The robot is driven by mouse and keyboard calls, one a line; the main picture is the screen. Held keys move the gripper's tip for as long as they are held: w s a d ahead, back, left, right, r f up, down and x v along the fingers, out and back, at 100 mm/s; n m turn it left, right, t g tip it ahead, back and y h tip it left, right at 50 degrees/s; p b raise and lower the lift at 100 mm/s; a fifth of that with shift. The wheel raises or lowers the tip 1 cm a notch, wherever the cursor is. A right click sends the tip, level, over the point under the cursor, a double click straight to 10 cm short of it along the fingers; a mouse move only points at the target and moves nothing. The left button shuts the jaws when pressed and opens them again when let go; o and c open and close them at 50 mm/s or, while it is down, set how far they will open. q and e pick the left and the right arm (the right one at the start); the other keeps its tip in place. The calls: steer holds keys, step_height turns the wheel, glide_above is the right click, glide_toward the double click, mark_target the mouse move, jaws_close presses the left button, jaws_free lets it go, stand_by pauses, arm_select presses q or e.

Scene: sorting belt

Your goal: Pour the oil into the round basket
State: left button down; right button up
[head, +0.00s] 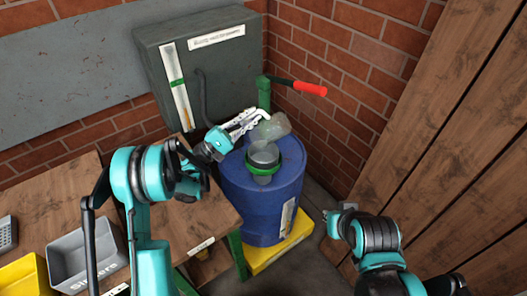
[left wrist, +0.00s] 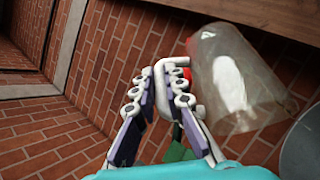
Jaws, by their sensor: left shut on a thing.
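My left gripper (head: 247,122) is shut on the white handle of a clear jug (head: 271,128). In the left wrist view the fingers (left wrist: 160,85) close around that handle, with the jug (left wrist: 232,78) to their right. The jug is tilted and is above and behind the round basket. I cannot make out the oil; a pale patch shows through the jug wall. The round basket (head: 263,155), grey mesh with a green rim, sits on top of the blue drum (head: 255,200).
A grey cabinet (head: 225,65) stands behind the drum, with a red-handled green pump (head: 309,88) close to the jug. A wooden table (head: 195,222) at left holds a grey bin (head: 70,262) and a yellow bin (head: 22,275). Wooden boards (head: 455,130) stand at right.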

mark_target(264, 116)
arm_select(q)
steer(key=shift+d+r, duration=0.15)
steer(key=shift+d, duration=0.05)
steer(key=d+y, duration=0.1)
steer(key=d+m+g, duration=0.1)
steer(key=d+m+g+y, duration=0.1)
steer(key=shift+s+d+r+y, duration=0.1)
steer(key=shift+s+r+y, duration=0.2)
steer(key=shift+s+d+m, duration=0.1)
steer(key=shift+d+m, duration=0.1)
steer(key=shift+m, duration=0.1)
steer(key=shift+w+a+f, duration=0.15)
steer(key=shift+w, duration=0.05)
steer(key=shift+s, duration=0.1)
